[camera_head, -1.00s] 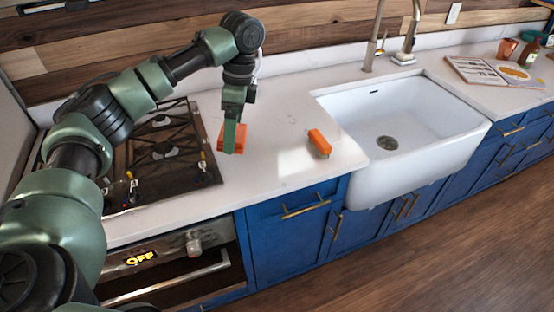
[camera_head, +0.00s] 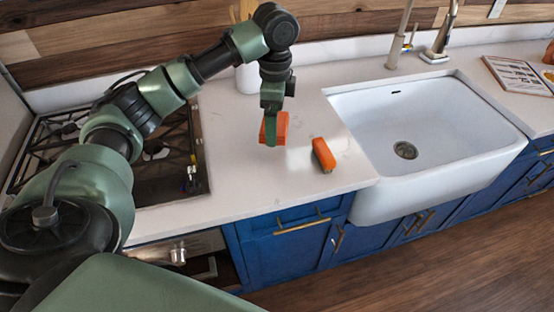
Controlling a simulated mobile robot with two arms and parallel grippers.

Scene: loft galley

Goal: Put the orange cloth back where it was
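The orange cloth (camera_head: 281,127), a folded layered bundle, is at the fingers of my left gripper (camera_head: 271,125). The gripper points down and looks shut on it; one finger covers part of its front. The cloth is over the white counter between the hob and the sink; I cannot tell whether it clears the surface. A second orange item (camera_head: 323,154), a small block with a dark side, perhaps a sponge, lies on the counter just right of the cloth, apart from it. My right gripper is not in view.
The white sink (camera_head: 410,135) with its tap (camera_head: 440,40) is to the right. The black gas hob (camera_head: 150,165) is to the left, partly behind my arm. A white canister (camera_head: 247,77) stands at the back wall. The counter (camera_head: 285,180) in front of the cloth is bare.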

